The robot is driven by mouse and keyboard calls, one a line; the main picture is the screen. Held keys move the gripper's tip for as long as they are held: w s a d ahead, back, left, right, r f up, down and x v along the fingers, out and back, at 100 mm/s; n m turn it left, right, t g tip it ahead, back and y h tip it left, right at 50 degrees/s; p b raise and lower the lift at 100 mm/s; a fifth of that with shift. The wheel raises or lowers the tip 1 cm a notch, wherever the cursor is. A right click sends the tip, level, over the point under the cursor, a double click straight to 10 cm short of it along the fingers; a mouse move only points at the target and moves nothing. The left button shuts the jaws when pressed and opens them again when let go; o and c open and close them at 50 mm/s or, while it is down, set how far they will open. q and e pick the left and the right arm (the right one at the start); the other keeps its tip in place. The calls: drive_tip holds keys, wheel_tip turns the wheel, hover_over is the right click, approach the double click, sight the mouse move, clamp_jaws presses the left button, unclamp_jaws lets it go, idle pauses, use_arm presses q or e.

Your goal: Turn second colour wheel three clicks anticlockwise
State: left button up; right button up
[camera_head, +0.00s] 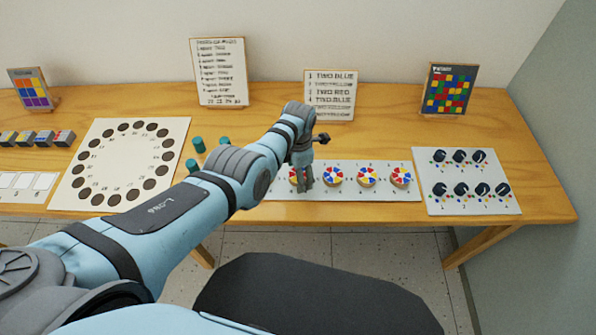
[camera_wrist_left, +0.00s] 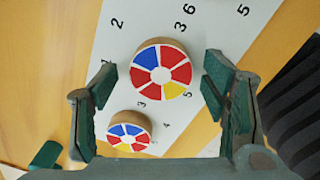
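A white strip (camera_head: 418,190) near the table's front edge carries a row of colour wheels. The leftmost wheel (camera_head: 293,176) is partly hidden by my left gripper (camera_head: 304,184); the second wheel (camera_head: 333,176) is just to the gripper's right. My left gripper is open, fingers pointing down. In the left wrist view, a red, blue, yellow and white wheel (camera_wrist_left: 161,70) lies between and beyond the spread fingers (camera_wrist_left: 160,100), with no visible contact. A smaller-looking wheel (camera_wrist_left: 130,131) is below it, near the left finger. My right gripper is not in view.
A panel with several black knobs (camera_head: 466,205) lies right of the strip. Teal cylinders (camera_head: 198,145) stand behind my left arm. A white board with dark holes (camera_head: 88,188) lies left. Cards, including a text card (camera_head: 331,95), stand at the back.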

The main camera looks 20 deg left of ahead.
use_arm(q)
wheel_tip(320, 180, up, 12)
drive_tip(key=shift+s, duration=0.15)
idle(0.3)
drive_tip(key=shift+d, duration=0.1)
